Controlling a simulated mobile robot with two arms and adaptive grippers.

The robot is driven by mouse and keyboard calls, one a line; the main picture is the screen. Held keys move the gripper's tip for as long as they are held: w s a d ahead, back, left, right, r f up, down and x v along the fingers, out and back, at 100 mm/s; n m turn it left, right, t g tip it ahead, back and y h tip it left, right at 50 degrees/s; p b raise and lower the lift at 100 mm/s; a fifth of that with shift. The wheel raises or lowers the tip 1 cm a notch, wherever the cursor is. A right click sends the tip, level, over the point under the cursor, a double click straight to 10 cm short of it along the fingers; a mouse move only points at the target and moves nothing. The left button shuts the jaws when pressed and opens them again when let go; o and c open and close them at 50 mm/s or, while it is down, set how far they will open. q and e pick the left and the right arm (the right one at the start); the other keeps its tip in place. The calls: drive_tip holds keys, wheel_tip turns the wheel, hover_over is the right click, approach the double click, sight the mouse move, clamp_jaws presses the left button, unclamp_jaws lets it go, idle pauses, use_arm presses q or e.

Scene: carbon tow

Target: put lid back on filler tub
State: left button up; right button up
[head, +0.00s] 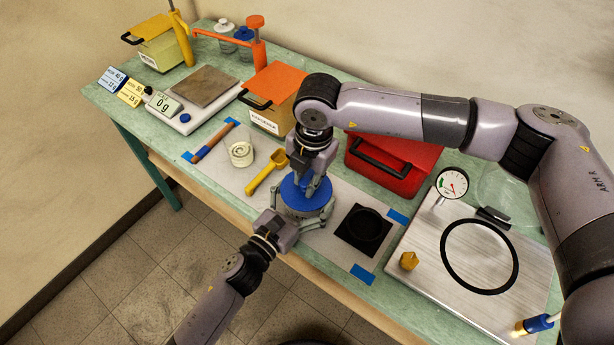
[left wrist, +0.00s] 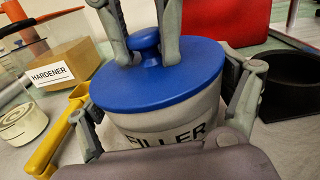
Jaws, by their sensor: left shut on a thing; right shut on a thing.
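The filler tub (left wrist: 165,125) is a pale round tub with FILLER lettering, upright on the grey mat. It shows in the head view (head: 304,211) too. The blue lid (left wrist: 160,76) with its round knob covers the tub's mouth and looks level; I cannot tell whether it is fully seated. In the head view the lid (head: 293,196) is partly hidden by my right gripper (head: 309,184), which comes from above and is shut on the knob. My left gripper (head: 304,224) is shut around the tub's sides from the front.
A yellow scoop (head: 265,172) and a clear cup (head: 241,153) are left of the tub. The orange hardener box (head: 272,95) and a red case (head: 392,165) stand behind. A metal plate (head: 478,293) is far right.

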use_arm(q)
drive_tip(key=shift+s+d+r, duration=0.1)
drive_tip(key=shift+r, duration=0.05)
use_arm(e)
drive_tip(key=shift+s+d+f, duration=0.15)
drive_tip(key=shift+d+f, duration=0.05)
drive_tip(key=shift+f, duration=0.35)
drive_tip(key=shift+c, duration=0.2)
drive_tip(key=o, duration=0.6)
use_arm(q)
drive_tip(key=shift+r, duration=0.1)
use_arm(e)
drive_tip(key=shift+a+r, duration=0.1)
drive_tip(key=shift+r, duration=0.15)
wheel_tip(320, 180, up, 3)
drive_tip(key=shift+r, duration=0.5)
use_arm(q)
drive_tip(key=shift+f, duration=0.2)
use_arm(e)
drive_tip(key=c, duration=0.3)
